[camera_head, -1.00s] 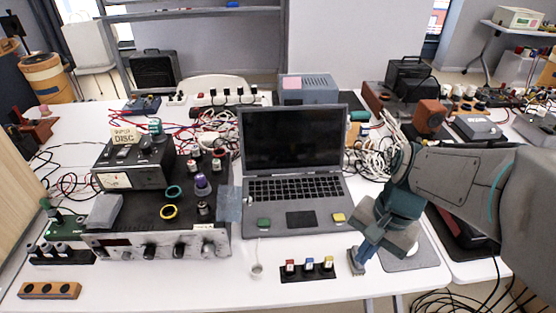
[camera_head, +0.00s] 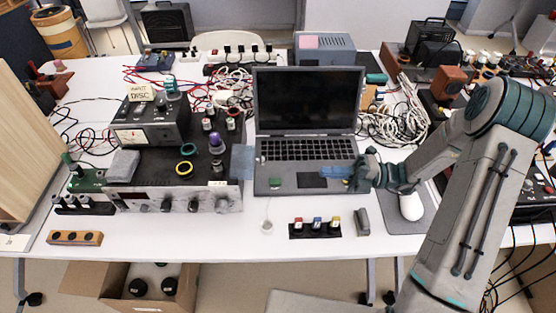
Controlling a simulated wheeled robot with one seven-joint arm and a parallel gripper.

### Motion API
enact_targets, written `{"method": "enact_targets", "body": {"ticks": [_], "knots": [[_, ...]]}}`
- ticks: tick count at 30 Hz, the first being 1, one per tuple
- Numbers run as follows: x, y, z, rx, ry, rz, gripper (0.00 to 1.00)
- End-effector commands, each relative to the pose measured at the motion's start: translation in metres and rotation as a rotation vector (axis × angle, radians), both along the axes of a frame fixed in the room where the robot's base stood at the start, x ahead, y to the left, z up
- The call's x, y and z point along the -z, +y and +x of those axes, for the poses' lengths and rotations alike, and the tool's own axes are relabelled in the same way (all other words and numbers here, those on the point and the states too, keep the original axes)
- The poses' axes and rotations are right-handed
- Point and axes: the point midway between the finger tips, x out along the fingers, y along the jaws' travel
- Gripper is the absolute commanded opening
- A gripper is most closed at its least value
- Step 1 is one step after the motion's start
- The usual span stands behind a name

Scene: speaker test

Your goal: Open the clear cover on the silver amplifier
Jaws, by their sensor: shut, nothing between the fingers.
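The silver amplifier (camera_head: 152,201) stands at left on the white table, with knobs along its front panel and a dark top carrying rings, jacks and a meter box. A pale bluish translucent piece (camera_head: 242,163) lies at its right edge, beside the laptop. It may be the clear cover; I cannot tell how it is attached or whether it is open. My gripper (camera_head: 330,175) is shut and empty. It points left over the laptop's front right part, to the right of the amplifier and apart from the translucent piece.
An open laptop (camera_head: 307,150) stands directly right of the amplifier. In front lie a black strip with coloured buttons (camera_head: 316,230), a small grey block (camera_head: 362,221) and a wooden block (camera_head: 75,238). A white mouse (camera_head: 411,206) lies at right. The front middle table edge is mostly clear.

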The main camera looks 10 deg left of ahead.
Motion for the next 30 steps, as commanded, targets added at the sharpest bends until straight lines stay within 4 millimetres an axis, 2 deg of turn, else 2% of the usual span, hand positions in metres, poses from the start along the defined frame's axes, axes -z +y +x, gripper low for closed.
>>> {"method": "enact_targets", "body": {"ticks": [5, 8, 11, 21, 27, 30], "knots": [[0.004, 0.0, 0.008, 0.031, 0.096, 0.042, 0.0], [0.002, 0.008, 0.008, 0.032, 0.103, 0.046, 0.0], [-0.002, 0.023, 0.005, 0.029, 0.102, 0.045, 0.0], [-0.014, 0.094, -0.008, 0.028, 0.099, 0.044, 0.0], [-0.019, 0.122, -0.013, 0.029, 0.099, 0.043, 0.0], [-0.02, 0.13, -0.014, 0.031, 0.098, 0.042, 0.0]]}}
